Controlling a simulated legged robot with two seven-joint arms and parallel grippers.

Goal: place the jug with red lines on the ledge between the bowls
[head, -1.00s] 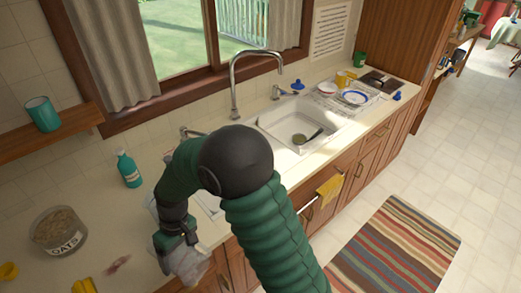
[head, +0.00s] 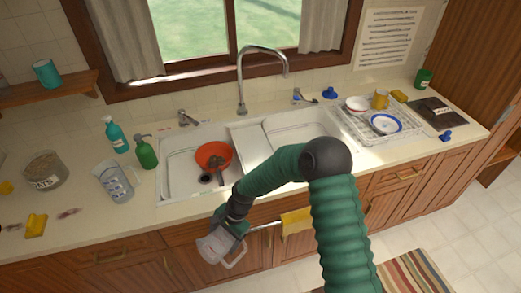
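My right gripper (head: 229,228) is shut on a clear jug (head: 213,248) with a handle. It holds the jug in front of the counter's front edge, before the cabinet doors. The colour of this jug's lines is too small to tell. A second clear jug (head: 113,183) with dark bluish markings stands on the counter left of the sink. The sink has a left bowl (head: 178,177) and a right bowl (head: 290,126). The pale ledge (head: 246,150) between them looks bare, its front partly hidden by my arm. My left gripper is out of view.
An orange-red bowl (head: 213,153) with a dark utensil lies in the left sink bowl. A tall faucet (head: 243,85) rises behind the ledge. Green bottle (head: 145,152) and teal bottle (head: 115,135) stand left. Dish rack (head: 357,125) is right. Yellow towel (head: 296,221) hangs in front.

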